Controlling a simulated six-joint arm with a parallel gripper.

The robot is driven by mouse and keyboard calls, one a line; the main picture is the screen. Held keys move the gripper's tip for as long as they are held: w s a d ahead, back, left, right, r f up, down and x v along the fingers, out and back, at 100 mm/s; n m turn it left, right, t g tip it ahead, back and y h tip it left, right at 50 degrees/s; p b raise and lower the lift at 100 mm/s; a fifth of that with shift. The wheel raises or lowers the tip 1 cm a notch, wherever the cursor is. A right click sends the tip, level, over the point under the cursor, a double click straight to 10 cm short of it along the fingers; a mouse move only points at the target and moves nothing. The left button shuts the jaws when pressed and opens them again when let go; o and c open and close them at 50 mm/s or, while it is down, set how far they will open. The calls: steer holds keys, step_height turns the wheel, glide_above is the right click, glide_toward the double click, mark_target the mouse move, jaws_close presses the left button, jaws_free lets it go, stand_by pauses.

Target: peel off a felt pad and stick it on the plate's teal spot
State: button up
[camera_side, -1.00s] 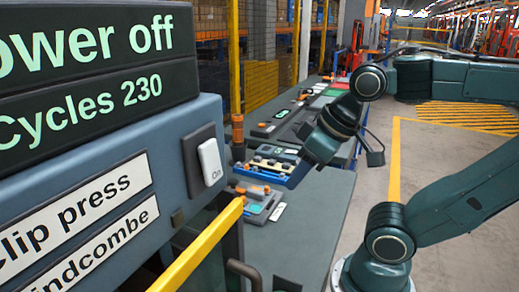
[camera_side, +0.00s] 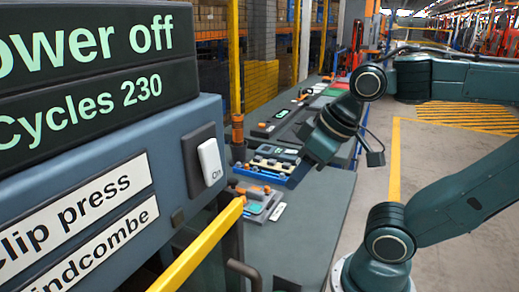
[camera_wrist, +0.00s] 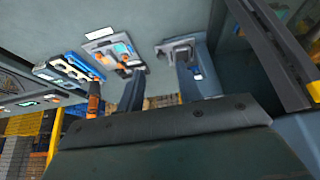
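A grey plate (camera_side: 264,205) with a teal spot (camera_side: 254,207) and orange clamps sits on the near part of the bench. The plate also shows in the wrist view (camera_wrist: 100,47), with its teal spot (camera_wrist: 122,47) partly beside an orange clamp. My gripper points down and left above the bench, right of the blue tray, in the side view. In the wrist view my gripper (camera_wrist: 166,82) has its two fingers apart, with nothing seen between them. I cannot pick out a felt pad with certainty.
A blue tray (camera_side: 262,175) with pale pieces lies beyond the plate; it also shows in the wrist view (camera_wrist: 72,78). An orange post (camera_side: 238,132) stands behind it. The press housing (camera_side: 120,205) and a yellow bar (camera_side: 200,243) fill the left foreground. The front bench (camera_side: 315,225) is clear.

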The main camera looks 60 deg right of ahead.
steer(key=o, duration=0.4)
steer(key=shift+c, duration=0.2)
steer(key=w+d+r+m+g+h, duration=0.1)
steer(key=w+d+r+m+g, duration=0.2)
steer(key=w+d+m, duration=1.05)
steer(key=w+d+f+m+g, duration=0.1)
steer(key=d+f, duration=0.2)
steer(key=d, duration=0.6)
steer(key=w+d+f+m, duration=0.1)
steer(key=d+f, duration=0.3)
steer(key=d, duration=0.5)
steer(key=w+d+f+m+g+y, duration=0.1)
steer(key=d+f, duration=0.3)
steer(key=d, duration=0.5)
steer(key=shift+w+d+f+m+g, duration=0.3)
steer(key=shift+w+m, duration=0.25)
steer(key=shift+m, duration=0.2)
